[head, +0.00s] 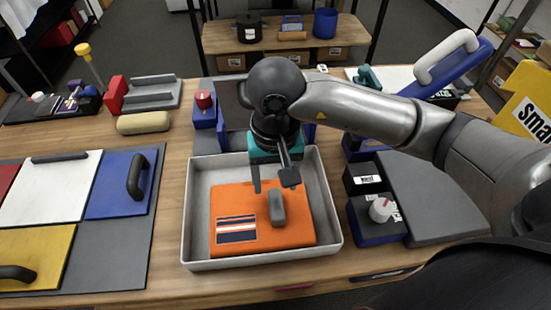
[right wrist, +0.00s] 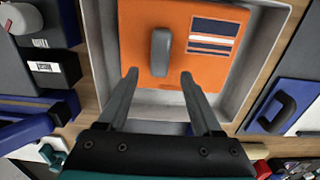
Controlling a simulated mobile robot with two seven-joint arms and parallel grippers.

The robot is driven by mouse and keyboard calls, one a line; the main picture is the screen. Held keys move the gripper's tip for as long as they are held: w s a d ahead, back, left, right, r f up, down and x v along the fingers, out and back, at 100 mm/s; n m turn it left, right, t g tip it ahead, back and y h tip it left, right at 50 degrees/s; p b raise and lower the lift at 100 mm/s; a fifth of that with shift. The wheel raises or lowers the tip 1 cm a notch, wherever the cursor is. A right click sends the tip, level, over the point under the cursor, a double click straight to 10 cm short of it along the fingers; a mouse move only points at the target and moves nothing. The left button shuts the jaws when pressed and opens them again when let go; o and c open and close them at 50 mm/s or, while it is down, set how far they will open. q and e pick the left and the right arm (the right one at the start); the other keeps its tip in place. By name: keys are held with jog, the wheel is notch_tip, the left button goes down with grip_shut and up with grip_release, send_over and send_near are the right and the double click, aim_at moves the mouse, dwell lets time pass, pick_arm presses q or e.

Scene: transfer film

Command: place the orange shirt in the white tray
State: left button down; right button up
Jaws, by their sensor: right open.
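The orange shirt (head: 260,230) is a flat orange slab with a grey upright handle and a striped blue, white and orange patch. It lies inside the white tray (head: 334,232), toward the near side. In the right wrist view the shirt (right wrist: 195,60) and the tray's rim (right wrist: 272,50) show too. My right gripper (head: 273,183) hangs over the tray, behind the handle and apart from it. Its fingers (right wrist: 158,78) are open and empty, with the handle ahead of the gap between them. My left gripper is not in view.
Left of the tray lies a grey board (head: 110,255) with white, blue and yellow handled panels. Right of it stand dark blue blocks with knobs (head: 380,209) and a grey slab (head: 430,200). A strip of bare wood table (head: 178,200) lies left of the tray.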

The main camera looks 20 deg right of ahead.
notch_tip(320, 180, up, 7)
jog(key=shift+f, duration=0.15)
dwell(0.6)
